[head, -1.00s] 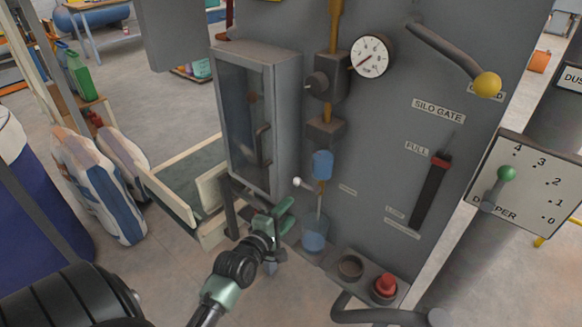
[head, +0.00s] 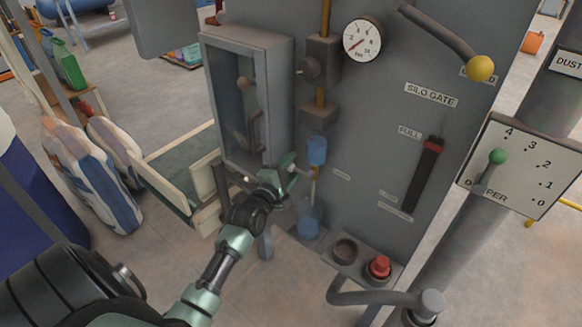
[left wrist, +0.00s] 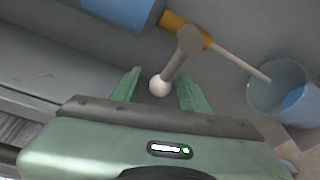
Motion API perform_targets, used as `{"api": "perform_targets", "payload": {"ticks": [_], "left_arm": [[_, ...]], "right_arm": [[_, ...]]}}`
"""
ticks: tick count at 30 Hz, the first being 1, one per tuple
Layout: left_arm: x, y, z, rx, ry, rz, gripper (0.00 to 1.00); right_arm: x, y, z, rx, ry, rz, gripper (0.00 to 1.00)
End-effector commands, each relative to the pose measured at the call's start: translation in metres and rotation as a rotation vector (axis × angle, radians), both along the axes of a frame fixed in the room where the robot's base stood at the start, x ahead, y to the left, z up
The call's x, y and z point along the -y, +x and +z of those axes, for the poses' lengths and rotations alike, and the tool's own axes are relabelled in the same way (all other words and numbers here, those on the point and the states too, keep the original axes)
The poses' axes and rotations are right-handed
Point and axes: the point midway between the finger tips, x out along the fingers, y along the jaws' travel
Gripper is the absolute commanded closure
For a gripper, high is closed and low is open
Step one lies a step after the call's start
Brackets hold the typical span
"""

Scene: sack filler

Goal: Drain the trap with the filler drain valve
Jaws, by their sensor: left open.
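The trap's blue bowl (head: 316,150) hangs on the panel under the brass pipe line; its underside shows in the left wrist view (left wrist: 125,8). Below it is the drain valve, with a brass body (left wrist: 184,28) and a grey lever (left wrist: 176,64) ending in a white ball knob (left wrist: 160,85). A thin drain tube (left wrist: 240,60) runs from the valve to a clear cup (left wrist: 280,92) holding blue liquid, also in the head view (head: 308,218). My left gripper (head: 288,172) is open, its green fingers (left wrist: 161,90) either side of the knob. In the head view, it hides most of the lever.
A glass-fronted cabinet (head: 243,100) stands close left of my left gripper. A red button (head: 379,267) sits on a low ledge at right.

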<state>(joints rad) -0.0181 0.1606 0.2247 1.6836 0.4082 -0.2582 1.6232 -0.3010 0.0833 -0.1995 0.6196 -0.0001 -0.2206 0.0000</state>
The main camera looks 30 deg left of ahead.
Motion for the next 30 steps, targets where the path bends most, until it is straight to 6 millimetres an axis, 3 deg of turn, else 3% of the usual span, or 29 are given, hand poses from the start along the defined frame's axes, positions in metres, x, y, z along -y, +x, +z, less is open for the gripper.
{"api": "perform_targets", "payload": {"ticks": [2,6,7,30], "left_arm": [[0.0001,-0.0002,-0.0001,0.0,0.0,0.0,0.56],[0.0001,-0.0003,-0.0001,0.0,0.0,0.0,0.95],[0.0001,-0.0003,-0.0001,0.0,0.0,0.0,1.0],[0.0003,-0.0005,-0.0005,-0.001,0.0,0.0,1.0]], "right_arm": [[-0.0029,0.0006,0.0,0.001,0.004,-0.002,0.64],[-0.0074,0.0009,0.0,0.002,0.009,-0.003,0.64],[-0.008,0.001,0.0,0.002,0.01,-0.003,0.64],[-0.0011,0.0018,0.0001,0.003,0.002,0.0,0.64]]}}
